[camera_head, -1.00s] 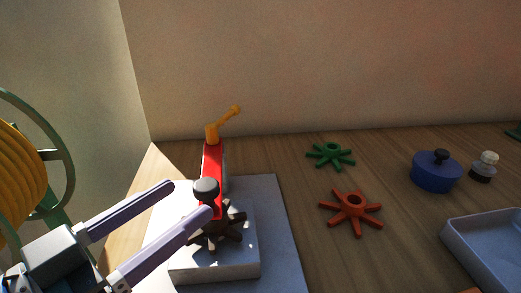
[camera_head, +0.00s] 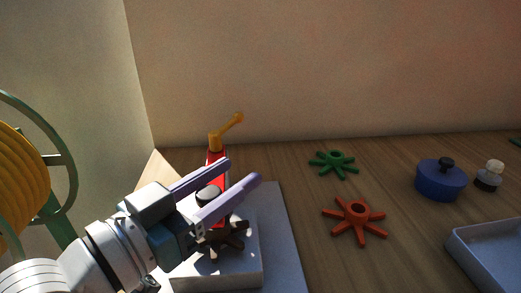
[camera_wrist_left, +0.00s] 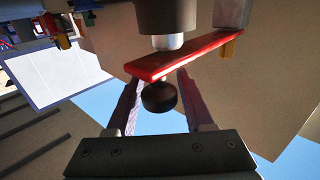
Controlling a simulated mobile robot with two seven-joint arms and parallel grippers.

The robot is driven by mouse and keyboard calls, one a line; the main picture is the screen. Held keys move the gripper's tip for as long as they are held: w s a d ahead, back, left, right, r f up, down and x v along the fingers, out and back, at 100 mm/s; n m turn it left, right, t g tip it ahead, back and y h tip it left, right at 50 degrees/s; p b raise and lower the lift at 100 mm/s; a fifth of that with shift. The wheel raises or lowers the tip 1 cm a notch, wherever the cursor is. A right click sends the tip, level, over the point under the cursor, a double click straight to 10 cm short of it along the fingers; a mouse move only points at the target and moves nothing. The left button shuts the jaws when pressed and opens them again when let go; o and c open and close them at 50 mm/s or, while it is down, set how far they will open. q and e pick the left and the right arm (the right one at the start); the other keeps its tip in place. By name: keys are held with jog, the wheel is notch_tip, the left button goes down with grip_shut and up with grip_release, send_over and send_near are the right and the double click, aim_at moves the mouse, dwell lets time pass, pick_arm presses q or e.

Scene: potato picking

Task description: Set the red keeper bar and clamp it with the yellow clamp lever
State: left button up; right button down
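The red keeper bar (camera_head: 216,158) runs front to back above the white block (camera_head: 214,275), partly hidden by my left fingers. It crosses the left wrist view (camera_wrist_left: 185,57). The yellow clamp lever (camera_head: 226,130) stands at its far end, its handle tilted up to the right. A dark-and-pale round knob (camera_head: 208,193) sits at the bar's near end, and shows black in the left wrist view (camera_wrist_left: 158,97). My left gripper (camera_head: 243,172) is open, its fingers on either side of the knob; contact cannot be told. My right gripper is not in view.
A dark star-shaped wheel (camera_head: 224,237) is on the block. To the right lie a green star wheel (camera_head: 334,163), an orange one (camera_head: 357,218), a blue pot (camera_head: 441,181), a small bottle (camera_head: 489,176) and a grey tray (camera_head: 485,235). A yellow reel (camera_head: 20,190) stands left.

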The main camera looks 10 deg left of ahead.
pick_arm(q)
grip_shut()
dwell(1.1)
